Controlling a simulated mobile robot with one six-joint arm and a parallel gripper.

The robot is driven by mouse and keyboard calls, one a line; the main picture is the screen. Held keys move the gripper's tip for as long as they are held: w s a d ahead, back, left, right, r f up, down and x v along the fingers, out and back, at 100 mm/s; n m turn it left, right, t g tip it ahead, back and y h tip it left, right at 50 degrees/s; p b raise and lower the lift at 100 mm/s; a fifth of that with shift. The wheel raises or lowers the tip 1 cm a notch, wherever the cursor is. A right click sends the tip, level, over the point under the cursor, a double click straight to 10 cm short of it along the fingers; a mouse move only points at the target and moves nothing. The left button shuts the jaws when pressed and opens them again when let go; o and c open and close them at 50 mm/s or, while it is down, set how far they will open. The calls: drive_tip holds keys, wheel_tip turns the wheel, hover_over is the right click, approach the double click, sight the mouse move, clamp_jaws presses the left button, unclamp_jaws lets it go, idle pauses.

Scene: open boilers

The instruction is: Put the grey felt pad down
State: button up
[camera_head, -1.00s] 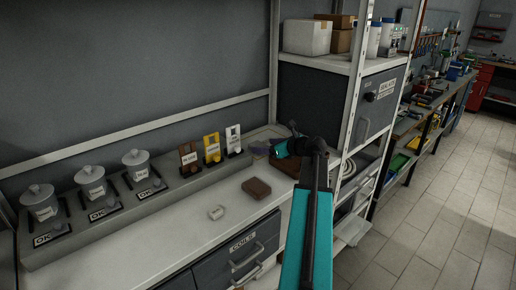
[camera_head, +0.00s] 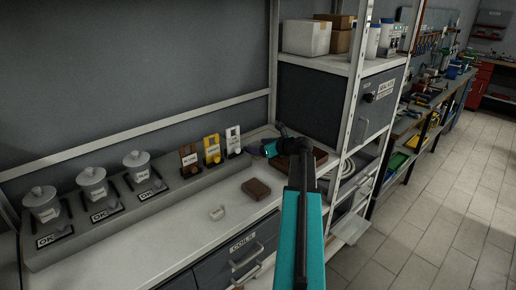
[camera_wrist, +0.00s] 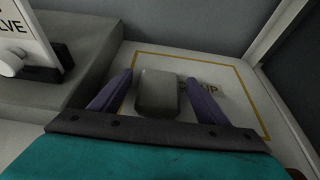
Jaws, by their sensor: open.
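The grey felt pad (camera_wrist: 157,93) is a rounded grey block in the wrist view. It lies on the white worktop inside a yellow-outlined marked area (camera_wrist: 213,68) with partly hidden lettering ending in "UP". My gripper (camera_wrist: 160,88) is open, with one purple finger on each side of the pad and a visible gap on both sides. In the head view my gripper (camera_head: 262,148) is low at the back corner of the worktop, beside the shelf post. I cannot make out the pad there.
A grey ledge (camera_wrist: 75,75) with labelled stands is left of the gripper. A brown block (camera_head: 256,189) and a small pale tag (camera_head: 217,213) lie on the worktop. A shelf rack (camera_head: 348,120) stands to the right. The front worktop is mostly clear.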

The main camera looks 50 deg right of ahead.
idle(0.4)
drive_tip(key=c, duration=1.2)
drive_tip(key=shift+r, duration=0.15)
wheel_tip(320, 180, up, 28)
drive_tip(key=b, duration=0.3)
drive_tip(key=shift+b, duration=0.35)
idle(1.3)
